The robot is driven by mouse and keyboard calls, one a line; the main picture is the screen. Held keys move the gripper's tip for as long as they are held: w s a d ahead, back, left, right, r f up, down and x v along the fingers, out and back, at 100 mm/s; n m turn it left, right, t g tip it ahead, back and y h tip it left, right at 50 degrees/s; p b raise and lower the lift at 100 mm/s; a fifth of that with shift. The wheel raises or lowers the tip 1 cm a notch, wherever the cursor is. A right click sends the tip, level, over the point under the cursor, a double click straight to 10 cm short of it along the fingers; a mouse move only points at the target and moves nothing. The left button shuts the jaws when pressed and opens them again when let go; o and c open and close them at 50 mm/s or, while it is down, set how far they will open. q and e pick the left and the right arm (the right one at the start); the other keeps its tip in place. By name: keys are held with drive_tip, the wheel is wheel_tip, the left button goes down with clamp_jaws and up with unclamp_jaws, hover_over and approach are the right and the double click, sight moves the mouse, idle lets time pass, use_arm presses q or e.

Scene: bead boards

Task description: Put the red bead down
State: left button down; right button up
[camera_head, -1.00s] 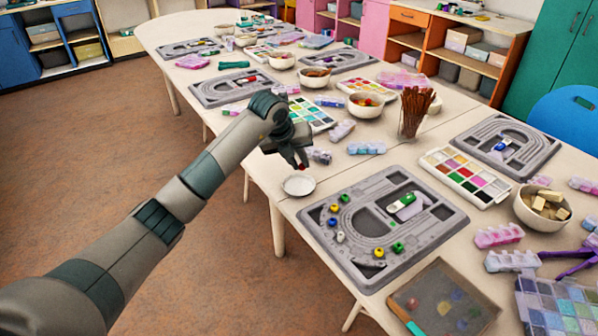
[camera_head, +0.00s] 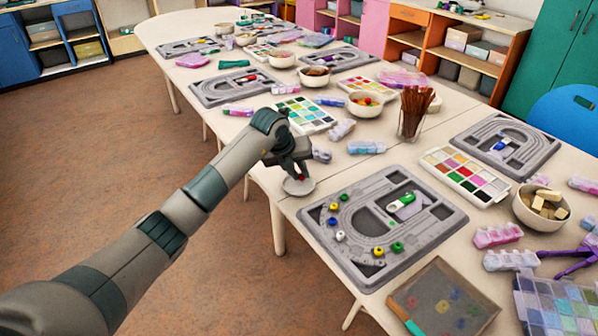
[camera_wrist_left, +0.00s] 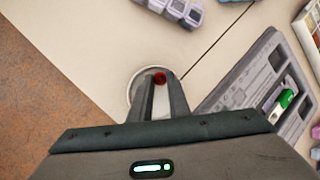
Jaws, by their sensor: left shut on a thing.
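My left gripper (camera_head: 300,178) is shut on the red bead (camera_head: 301,177). It holds the bead over the small white dish (camera_head: 291,187) near the table's left edge. In the left wrist view the red bead (camera_wrist_left: 160,78) sits between the fingertips (camera_wrist_left: 160,82), with the dish (camera_wrist_left: 131,90) behind and around it. I cannot tell whether the bead touches the dish. My right gripper is not in view.
A grey bead board (camera_head: 325,258) with several coloured beads lies right of the dish. A lidded pill-type box (camera_head: 366,147), a cup of brown sticks (camera_head: 412,112) and paint palettes (camera_head: 466,172) stand further back. The table's left edge is close to the dish.

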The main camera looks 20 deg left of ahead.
use_arm(q)
drive_tip(key=shift+f, duration=0.2)
drive_tip(key=c, duration=1.9)
unclamp_jaws()
drive_tip(key=shift+c, duration=0.2)
drive_tip(key=shift+r, duration=0.2)
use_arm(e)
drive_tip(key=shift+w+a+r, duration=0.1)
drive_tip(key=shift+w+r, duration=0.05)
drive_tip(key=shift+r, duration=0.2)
